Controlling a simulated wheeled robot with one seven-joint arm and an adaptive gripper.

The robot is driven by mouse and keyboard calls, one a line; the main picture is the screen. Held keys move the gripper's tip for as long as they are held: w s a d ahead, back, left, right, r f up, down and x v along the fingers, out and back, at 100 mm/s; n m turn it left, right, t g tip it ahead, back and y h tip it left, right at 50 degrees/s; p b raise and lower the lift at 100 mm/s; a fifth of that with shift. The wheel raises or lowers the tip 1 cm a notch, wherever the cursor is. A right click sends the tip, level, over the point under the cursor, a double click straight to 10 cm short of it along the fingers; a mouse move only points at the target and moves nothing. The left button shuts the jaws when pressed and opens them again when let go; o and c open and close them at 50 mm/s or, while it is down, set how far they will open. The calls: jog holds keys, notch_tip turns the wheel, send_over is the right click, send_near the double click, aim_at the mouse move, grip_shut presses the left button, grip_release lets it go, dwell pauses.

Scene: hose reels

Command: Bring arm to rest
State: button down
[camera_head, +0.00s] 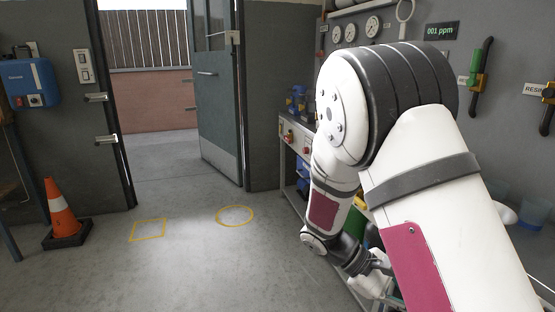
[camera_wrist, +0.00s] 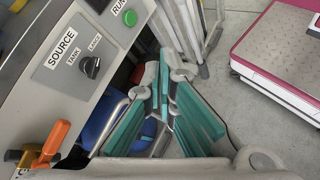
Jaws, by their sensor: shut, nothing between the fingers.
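My arm (camera_head: 390,110) is raised and bent across the right side of the head view, with its lower part hanging down. My gripper (camera_head: 374,268) is low there, partly hidden behind the white arm link. In the wrist view my gripper (camera_wrist: 165,82) shows its teal-padded fingers with the tips close together, shut and with nothing held. I cannot tell whether the fingers touch anything.
An orange lever (camera_wrist: 52,142) and a green button (camera_wrist: 130,17) are near the gripper. A bench with blue equipment (camera_head: 297,100) stands behind my arm. A traffic cone (camera_head: 62,212) stands at left. Yellow floor markings (camera_head: 235,215) lie on clear floor before the open door (camera_head: 218,90).

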jog(key=s+a+r+m+t+y, duration=0.2)
jog(key=s+a+r+m+y, duration=0.15)
jog(key=s+r+y, duration=0.6)
jog(key=s+a+r+m+t+y, duration=0.1)
jog(key=s+a+r+m+t, duration=0.15)
jog(key=s, duration=0.45)
jog(key=s+a+r+m+t, duration=0.1)
jog(key=s+a+r+t, duration=0.15)
jog(key=s, duration=0.45)
notch_tip(320, 180, up, 29)
jog(key=t+p, duration=0.3)
jog(key=p, duration=2.3)
jog(key=shift+d+p, duration=0.4)
